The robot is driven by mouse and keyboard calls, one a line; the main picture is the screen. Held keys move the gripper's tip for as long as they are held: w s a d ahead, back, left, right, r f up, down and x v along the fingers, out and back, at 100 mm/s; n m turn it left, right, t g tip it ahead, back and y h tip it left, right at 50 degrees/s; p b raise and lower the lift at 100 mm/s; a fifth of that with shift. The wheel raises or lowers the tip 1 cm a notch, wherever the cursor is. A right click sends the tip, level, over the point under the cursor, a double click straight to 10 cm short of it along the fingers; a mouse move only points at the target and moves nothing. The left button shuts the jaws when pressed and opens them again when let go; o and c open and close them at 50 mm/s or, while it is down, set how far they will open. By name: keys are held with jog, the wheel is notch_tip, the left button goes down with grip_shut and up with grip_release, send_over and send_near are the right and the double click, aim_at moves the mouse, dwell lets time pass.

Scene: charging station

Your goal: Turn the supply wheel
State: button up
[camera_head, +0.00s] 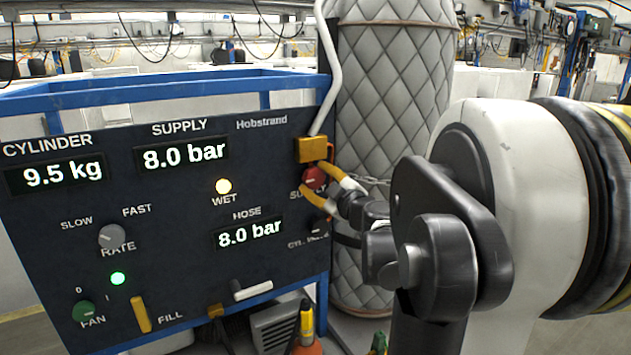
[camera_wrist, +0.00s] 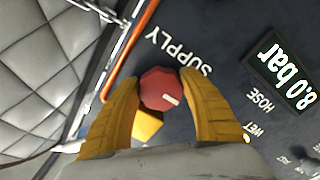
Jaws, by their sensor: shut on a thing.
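The supply wheel (camera_head: 315,178) is a small red knob at the right side of the dark panel, beside a partly hidden "SUPPLY" label. In the wrist view the wheel (camera_wrist: 160,88) shows as a red faceted knob with a short white mark on its face. My gripper (camera_head: 316,183) reaches it from the right with yellow fingers. In the wrist view the fingers (camera_wrist: 160,80) are shut on the wheel, one on each side. The wheel's edges at the fingers are partly hidden.
The panel (camera_head: 190,275) has displays: cylinder 9.5 kg, supply 8.0 bar, hose 8.0 bar. The WET lamp (camera_head: 223,186) is lit. A yellow block (camera_head: 311,149) with a white pipe sits just above the wheel. A quilted cylinder (camera_head: 390,90) and a chain (camera_head: 372,181) are close behind my gripper.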

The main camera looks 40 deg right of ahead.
dwell(0.4)
jog(key=o, duration=1.2)
